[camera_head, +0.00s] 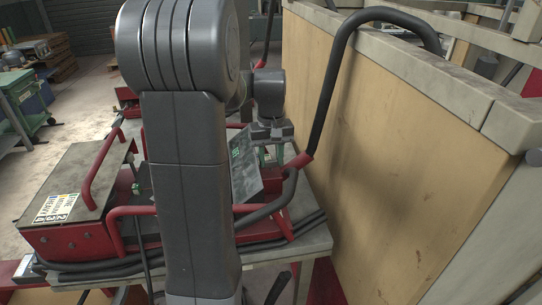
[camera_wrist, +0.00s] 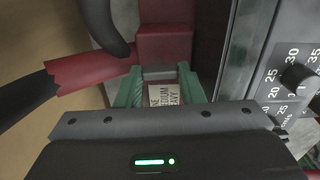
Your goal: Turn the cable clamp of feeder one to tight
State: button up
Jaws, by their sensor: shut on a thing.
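My gripper (camera_head: 270,152) is at the right end of the red machine, over a tilted dark panel with green marks (camera_head: 243,168). In the wrist view its two green fingers (camera_wrist: 160,82) stand on either side of a small grey part (camera_wrist: 158,73), apparently the cable clamp, and are shut on it. Most of this part is hidden, and its turned position cannot be read. A red block (camera_wrist: 164,46) lies just beyond the fingertips. A pale label (camera_wrist: 163,95) shows between the fingers, partly covered, with "DIUM" and "AVY" readable.
A grey panel with a numbered scale and dark knob (camera_wrist: 298,77) stands close right of the fingers. A black hose (camera_wrist: 108,28) and red bar (camera_wrist: 85,70) are at the left.

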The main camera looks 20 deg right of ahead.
aim_at(271, 161)
jog(key=shift+m, duration=0.3)
dwell(0.4)
jog(key=o, duration=1)
jog(key=shift+d, duration=0.1)
notch_tip(271, 161, up, 7)
jog(key=p, duration=0.5)
jog(key=shift+r, duration=0.55)
